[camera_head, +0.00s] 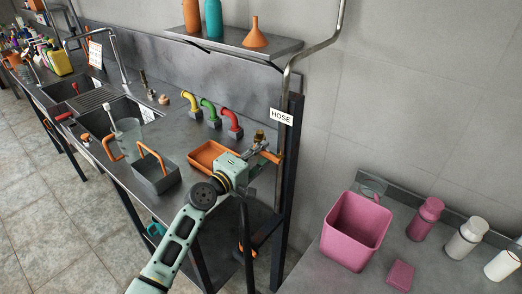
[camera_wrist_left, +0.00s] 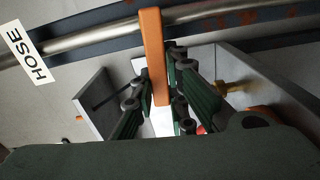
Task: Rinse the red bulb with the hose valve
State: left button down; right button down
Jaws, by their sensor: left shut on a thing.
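My left gripper (camera_head: 262,150) is at the right end of the steel counter, beside the pipe under the white HOSE sign (camera_head: 281,116). It is shut on the orange lever of the hose valve (camera_head: 271,157). In the left wrist view the lever (camera_wrist_left: 154,40) is a flat orange bar between the green fingers (camera_wrist_left: 156,105), in front of the steel pipe (camera_wrist_left: 105,36). I cannot pick out a red bulb with certainty; only a small patch of red shows behind the fingers in the left wrist view. My right gripper is not in view.
An orange tray (camera_head: 203,163) and a grey box with an orange handle (camera_head: 157,177) stand left of my arm. Yellow, green and red (camera_head: 232,118) bent pipes stand behind. A pink bin (camera_head: 355,232) and several bottles are on the right table.

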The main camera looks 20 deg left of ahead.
pick_arm(q)
jog(key=shift+f+n, duration=0.35)
jog(key=shift+n, duration=0.15)
jog(key=c, duration=1.7)
grip_release()
jog(key=v, duration=1.2)
